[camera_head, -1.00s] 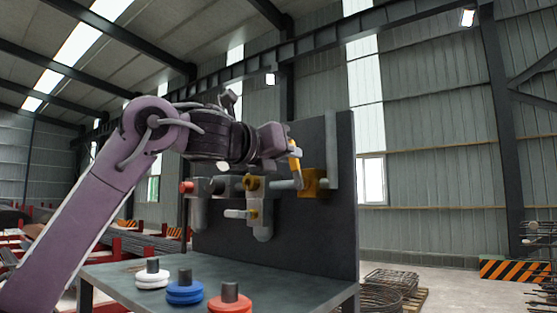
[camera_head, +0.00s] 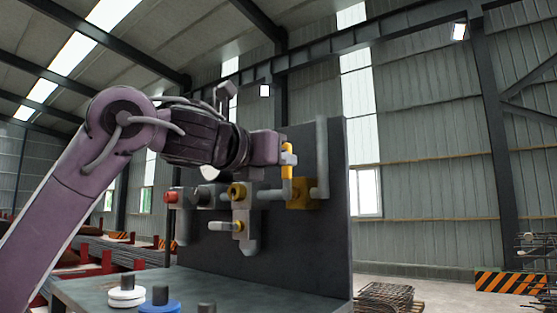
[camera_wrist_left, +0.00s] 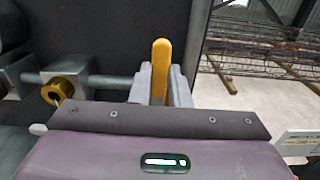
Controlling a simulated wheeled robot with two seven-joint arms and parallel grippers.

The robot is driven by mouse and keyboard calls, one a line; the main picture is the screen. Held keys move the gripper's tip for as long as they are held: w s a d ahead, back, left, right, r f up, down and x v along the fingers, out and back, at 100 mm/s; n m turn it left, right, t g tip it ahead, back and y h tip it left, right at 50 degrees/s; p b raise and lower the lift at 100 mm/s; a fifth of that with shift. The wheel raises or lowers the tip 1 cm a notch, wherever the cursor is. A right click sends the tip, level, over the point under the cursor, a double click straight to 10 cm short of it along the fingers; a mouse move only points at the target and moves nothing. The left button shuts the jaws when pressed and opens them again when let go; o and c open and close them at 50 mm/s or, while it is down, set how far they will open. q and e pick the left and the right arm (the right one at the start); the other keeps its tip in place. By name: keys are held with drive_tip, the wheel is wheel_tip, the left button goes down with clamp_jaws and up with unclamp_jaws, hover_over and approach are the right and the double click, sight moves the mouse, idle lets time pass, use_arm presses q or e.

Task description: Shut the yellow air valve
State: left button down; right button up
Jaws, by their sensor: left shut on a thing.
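The yellow air valve has a yellow body (camera_head: 303,193) on the pipework at the right side of the dark upright panel. In the left wrist view the handle (camera_wrist_left: 161,62) rises between the two grey fingers of my left gripper (camera_wrist_left: 160,84). The gripper's body hides the lower handle and the valve body there. My right gripper is out of view.
Left along the pipework are a red-ended fitting (camera_head: 171,197), a yellow ring fitting (camera_head: 237,191) and a lower valve with a pale lever (camera_head: 227,226). White (camera_head: 127,296) and blue (camera_head: 160,305) discs stand on the bench (camera_head: 85,286). A grey pipe (camera_head: 322,160) rises right of the valve.

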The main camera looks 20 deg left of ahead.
use_arm(q)
drive_tip(key=c, duration=1.4)
unclamp_jaws()
drive_tip(key=shift+w+d+f, duration=0.1)
drive_tip(key=shift+w, duration=0.05)
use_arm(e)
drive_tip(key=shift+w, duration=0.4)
use_arm(q)
drive_tip(key=shift+o, duration=0.2)
